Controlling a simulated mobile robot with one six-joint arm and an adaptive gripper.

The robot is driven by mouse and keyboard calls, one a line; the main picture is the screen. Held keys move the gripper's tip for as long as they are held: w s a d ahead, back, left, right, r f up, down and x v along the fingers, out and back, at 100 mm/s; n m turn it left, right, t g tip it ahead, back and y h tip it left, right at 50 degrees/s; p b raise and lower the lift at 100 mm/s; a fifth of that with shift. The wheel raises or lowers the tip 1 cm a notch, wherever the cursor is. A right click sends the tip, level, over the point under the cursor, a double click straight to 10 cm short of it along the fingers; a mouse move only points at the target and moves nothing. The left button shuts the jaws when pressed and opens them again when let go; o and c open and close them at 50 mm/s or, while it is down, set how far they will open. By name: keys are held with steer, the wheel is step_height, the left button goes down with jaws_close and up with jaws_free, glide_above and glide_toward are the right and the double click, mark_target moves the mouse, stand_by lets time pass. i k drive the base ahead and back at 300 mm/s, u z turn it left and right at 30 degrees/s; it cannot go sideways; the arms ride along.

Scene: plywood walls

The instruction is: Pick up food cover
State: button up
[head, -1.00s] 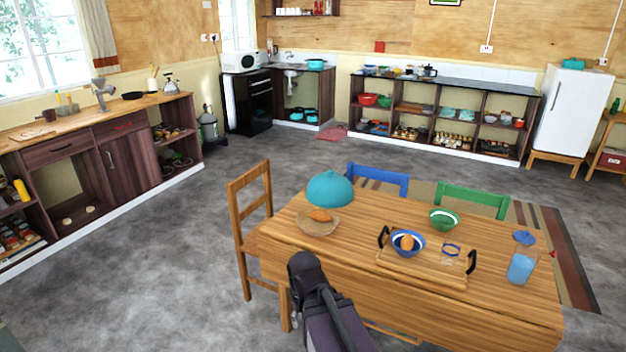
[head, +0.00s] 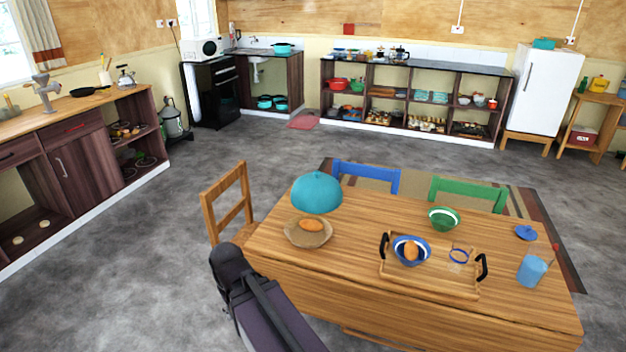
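The food cover (head: 316,193) is a teal dome with a small knob on top. It shows at the back left of the wooden table (head: 330,265), just behind a shallow tan bowl (head: 295,238) with a bread roll (head: 311,225) in it. The cover's lower edge shows close behind the roll; I cannot tell exactly how it rests. My dark arm rises from the bottom of the head view, in front of the table's left end and apart from the cover. My gripper cannot be made out in this view.
A wooden chair (head: 229,207) stands at the table's left end; blue (head: 366,178) and green (head: 468,193) chairs stand behind it. A tray (head: 400,274) with a blue bowl (head: 402,242), a green bowl (head: 444,217) and a blue cup (head: 531,270) are further right. Grey floor is clear at left.

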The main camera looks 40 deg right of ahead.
mark_target(316, 192)
steer(key=z, duration=0.2)
steer(key=i, duration=0.75)
steer(key=z, duration=0.7)
steer(key=i, duration=0.55)
steer(key=z, duration=0.35)
